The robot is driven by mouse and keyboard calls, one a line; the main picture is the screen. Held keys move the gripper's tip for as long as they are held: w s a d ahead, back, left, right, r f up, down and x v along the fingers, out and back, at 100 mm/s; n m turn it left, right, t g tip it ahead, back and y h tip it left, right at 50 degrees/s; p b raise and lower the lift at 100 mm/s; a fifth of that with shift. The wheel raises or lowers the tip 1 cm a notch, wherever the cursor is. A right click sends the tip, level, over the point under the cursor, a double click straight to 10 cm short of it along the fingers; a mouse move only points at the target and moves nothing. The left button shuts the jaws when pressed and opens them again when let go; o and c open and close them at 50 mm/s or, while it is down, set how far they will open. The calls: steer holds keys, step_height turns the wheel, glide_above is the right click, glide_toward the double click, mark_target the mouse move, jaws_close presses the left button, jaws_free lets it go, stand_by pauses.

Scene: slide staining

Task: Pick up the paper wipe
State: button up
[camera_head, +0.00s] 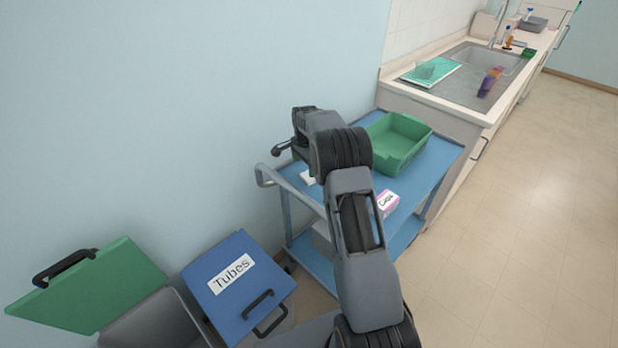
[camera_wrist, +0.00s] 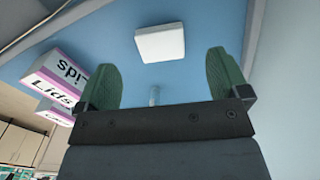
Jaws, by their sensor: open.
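The paper wipe (camera_wrist: 160,42) appears to be the white, square, flat pad on the blue cart top (camera_wrist: 195,70) in the wrist view. A white corner (camera_head: 308,178) that seems to be the same wipe shows in the head view, mostly hidden behind my arm. My gripper (camera_wrist: 161,62) has two green fingers spread wide apart. The head view does not show the fingers clearly.
A box marked Lids (camera_wrist: 55,82) stands at the left in the wrist view. A small clear upright object (camera_wrist: 154,96) shows between the fingers. A green tray (camera_head: 398,140) sits on the cart. The wall (camera_head: 200,100) is close behind. Blue (camera_head: 238,275) and green (camera_head: 90,285) lidded bins stand left.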

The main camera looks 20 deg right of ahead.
mark_target(306, 177)
steer(key=shift+f+p, duration=0.45)
steer(key=shift+f, duration=2.5)
steer(key=shift+c, duration=0.2)
steer(key=c, duration=1)
steer(key=shift+o, duration=0.2)
steer(key=shift+r, duration=0.1)
